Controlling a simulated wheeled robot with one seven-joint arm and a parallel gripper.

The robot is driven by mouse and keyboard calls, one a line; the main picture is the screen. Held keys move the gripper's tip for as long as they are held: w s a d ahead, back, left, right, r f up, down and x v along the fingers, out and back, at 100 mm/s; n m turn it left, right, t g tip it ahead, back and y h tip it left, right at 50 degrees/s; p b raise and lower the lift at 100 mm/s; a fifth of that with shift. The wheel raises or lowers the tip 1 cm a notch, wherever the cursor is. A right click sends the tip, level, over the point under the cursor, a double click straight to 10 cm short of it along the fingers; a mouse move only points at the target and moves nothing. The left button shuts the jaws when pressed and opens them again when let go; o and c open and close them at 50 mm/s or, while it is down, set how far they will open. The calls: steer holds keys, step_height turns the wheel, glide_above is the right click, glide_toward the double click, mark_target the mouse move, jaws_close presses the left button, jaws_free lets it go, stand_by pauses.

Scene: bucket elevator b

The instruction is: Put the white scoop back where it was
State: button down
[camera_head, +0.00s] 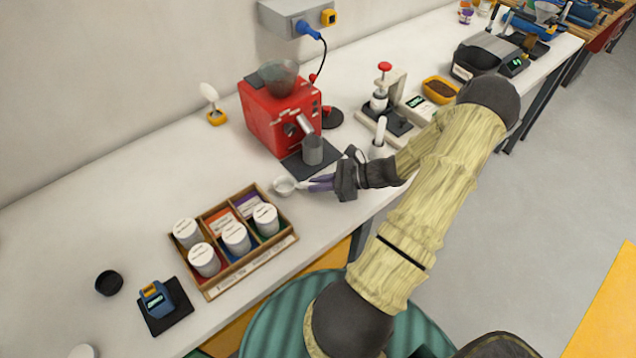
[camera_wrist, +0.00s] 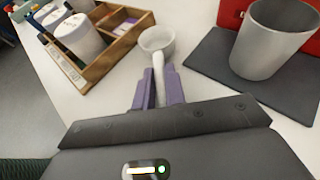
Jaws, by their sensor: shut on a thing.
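The white scoop (camera_head: 284,186) is at the tips of my gripper (camera_head: 318,184), with its round bowl pointing left, between the wooden tray and the red grinder. In the wrist view, the scoop's bowl (camera_wrist: 157,40) lies beyond the purple fingers of my gripper (camera_wrist: 158,88), which are shut on its white handle. I cannot tell whether the bowl touches the counter. A yellow holder (camera_head: 216,118) with a white round-headed tool (camera_head: 209,92) stands at the back, left of the grinder.
The wooden tray (camera_head: 252,262) holds several white canisters and packets. The red grinder (camera_head: 268,125) has a grey cup (camera_head: 313,150) on a dark mat in front. A black cup (camera_head: 109,283) and a small scale (camera_head: 165,308) are at lower left.

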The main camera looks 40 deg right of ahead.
steer(key=shift+a+f, duration=0.1)
steer(key=shift+f, duration=0.2)
steer(key=c, duration=1.4)
jaws_free()
steer(key=shift+o, duration=0.2)
steer(key=b+v, duration=0.2)
steer(key=v, duration=1.5)
steer(key=shift+b, duration=0.35)
steer(key=shift+s, duration=0.1)
